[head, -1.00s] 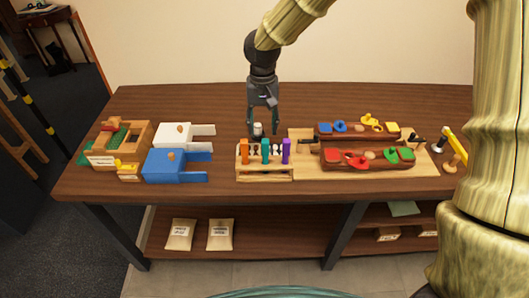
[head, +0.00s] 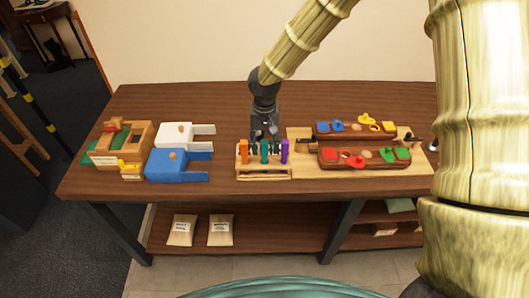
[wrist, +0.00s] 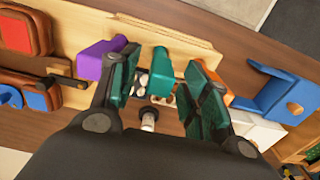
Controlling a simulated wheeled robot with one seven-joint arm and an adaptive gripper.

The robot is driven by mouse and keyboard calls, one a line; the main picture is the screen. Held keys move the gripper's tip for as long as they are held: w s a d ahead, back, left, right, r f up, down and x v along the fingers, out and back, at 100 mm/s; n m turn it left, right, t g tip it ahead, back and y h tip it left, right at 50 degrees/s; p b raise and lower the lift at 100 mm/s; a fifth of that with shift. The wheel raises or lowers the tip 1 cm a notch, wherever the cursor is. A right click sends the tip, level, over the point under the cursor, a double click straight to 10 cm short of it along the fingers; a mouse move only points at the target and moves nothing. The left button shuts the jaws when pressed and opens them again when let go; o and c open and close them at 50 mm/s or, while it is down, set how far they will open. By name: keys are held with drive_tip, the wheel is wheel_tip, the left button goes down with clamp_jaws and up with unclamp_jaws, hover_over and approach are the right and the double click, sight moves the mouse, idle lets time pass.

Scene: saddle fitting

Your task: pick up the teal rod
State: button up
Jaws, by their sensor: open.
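The teal rod (head: 264,151) stands upright in the light wooden rack (head: 263,176), between an orange rod (head: 244,152) and a purple rod (head: 285,151). In the wrist view the teal rod (wrist: 176,66) shows between the two fingers of my gripper (wrist: 166,82). My gripper (head: 264,135) is open, low over the rack and just behind the rods in the head view. I cannot tell whether either finger touches the teal rod. The purple rod (wrist: 97,60) is beside the left finger in the wrist view, and the orange rod (wrist: 228,97) is partly hidden by the right finger.
Right of the rack, a wooden board (head: 300,165) bears two brown holders with coloured pieces. Left stand a blue block (head: 178,166), a white block (head: 183,135) and a wooden box (head: 138,135). The tabletop (head: 210,103) behind is clear.

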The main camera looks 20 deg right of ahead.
drive_tip(key=shift+f, duration=0.15)
drive_tip(key=shift+c, duration=0.2)
clamp_jaws()
drive_tip(key=shift+r+b, duration=1.65)
drive_tip(key=shift+r, duration=3.35)
